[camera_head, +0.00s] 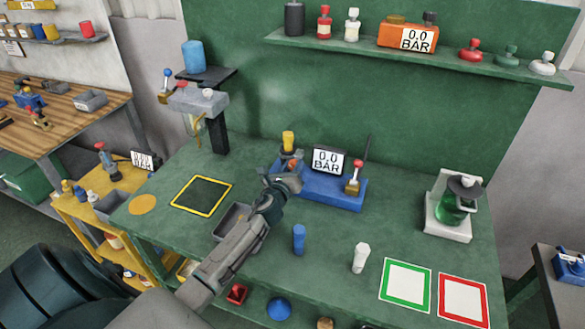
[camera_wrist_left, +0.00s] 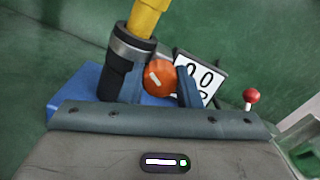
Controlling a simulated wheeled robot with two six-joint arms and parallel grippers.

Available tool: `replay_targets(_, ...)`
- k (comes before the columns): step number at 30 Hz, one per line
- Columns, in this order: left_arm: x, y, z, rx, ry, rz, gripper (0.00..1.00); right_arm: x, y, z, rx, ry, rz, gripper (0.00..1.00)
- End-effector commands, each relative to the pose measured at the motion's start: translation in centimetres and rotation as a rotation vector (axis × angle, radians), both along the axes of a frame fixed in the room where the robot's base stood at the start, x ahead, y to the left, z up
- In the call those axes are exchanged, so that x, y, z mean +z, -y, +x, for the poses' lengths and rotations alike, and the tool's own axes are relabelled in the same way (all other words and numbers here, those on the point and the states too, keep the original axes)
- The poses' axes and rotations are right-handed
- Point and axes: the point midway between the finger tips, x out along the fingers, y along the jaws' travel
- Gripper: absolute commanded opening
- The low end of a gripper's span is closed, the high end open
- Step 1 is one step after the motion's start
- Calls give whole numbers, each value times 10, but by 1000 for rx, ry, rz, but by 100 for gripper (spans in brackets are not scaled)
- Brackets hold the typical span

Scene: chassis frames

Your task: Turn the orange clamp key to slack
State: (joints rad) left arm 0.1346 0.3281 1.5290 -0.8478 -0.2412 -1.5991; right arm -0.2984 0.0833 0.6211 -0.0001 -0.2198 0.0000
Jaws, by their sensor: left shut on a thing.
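The orange clamp key (camera_wrist_left: 161,78) is a round knob with a pale mark that slants across its face in the left wrist view. My left gripper (camera_wrist_left: 160,88) is shut on it, one finger on each side. My right gripper is not in view.
The stand carries a gauge (camera_head: 328,160) reading 0.0 BAR and a red-knobbed lever (camera_head: 356,176). A blue part (camera_head: 299,240) and a white part (camera_head: 361,257) stand on the green bench near its front. A grey tray (camera_head: 222,228) is beside my left arm.

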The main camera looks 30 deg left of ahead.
Motion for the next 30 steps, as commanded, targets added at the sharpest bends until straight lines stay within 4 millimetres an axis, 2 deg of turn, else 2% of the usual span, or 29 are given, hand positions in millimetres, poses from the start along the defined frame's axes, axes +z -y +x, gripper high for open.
replay_targets(30,-4,0,0,1,223,-930,7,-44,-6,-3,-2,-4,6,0)
